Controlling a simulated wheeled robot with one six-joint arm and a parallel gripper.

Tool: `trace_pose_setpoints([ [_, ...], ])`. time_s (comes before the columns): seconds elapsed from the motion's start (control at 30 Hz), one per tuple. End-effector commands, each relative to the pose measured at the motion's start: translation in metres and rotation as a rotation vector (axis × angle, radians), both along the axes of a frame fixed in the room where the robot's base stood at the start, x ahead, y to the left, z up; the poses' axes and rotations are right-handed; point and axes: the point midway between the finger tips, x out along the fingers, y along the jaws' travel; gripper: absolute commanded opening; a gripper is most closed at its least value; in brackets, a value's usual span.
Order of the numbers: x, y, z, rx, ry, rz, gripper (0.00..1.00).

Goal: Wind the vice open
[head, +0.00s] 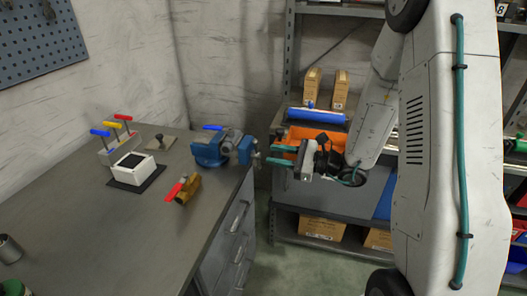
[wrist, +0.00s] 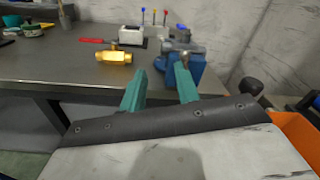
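The blue vice (head: 213,152) is mounted at the right corner of the grey workbench, with a grey screw end and handle (head: 253,155) on its right side facing my gripper. In the wrist view the vice (wrist: 178,62) stands just beyond my fingers, its lower part partly hidden by the right finger. My gripper (head: 278,155) has teal fingers and is just right of the vice handle, seemingly apart from it. In the wrist view the two fingers of my gripper (wrist: 158,80) are spread with nothing between them. How far the vice jaws are apart is unclear.
A brass valve with a red handle (head: 188,190) lies on the workbench (head: 120,235). Behind it are a white box (head: 132,168) on a dark mat and a rack of coloured T-handles (head: 118,145). A shelf with orange and blue bins (head: 318,135) stands at right, near my arm.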

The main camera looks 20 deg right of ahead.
Motion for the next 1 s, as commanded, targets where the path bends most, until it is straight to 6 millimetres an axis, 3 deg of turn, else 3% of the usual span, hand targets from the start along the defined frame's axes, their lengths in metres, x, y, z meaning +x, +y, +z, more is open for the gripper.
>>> trace_pose_setpoints([
  [0.1,0.012,-0.022,-0.023,0.048,0.034,-0.112,0.32],
  [0.23,0.019,-0.031,-0.032,0.066,0.045,-0.163,0.32],
  [0.7,0.068,0.013,-0.032,0.066,0.045,-0.165,0.32],
  [1.0,0.076,0.02,-0.032,0.067,0.045,-0.167,0.32],
])
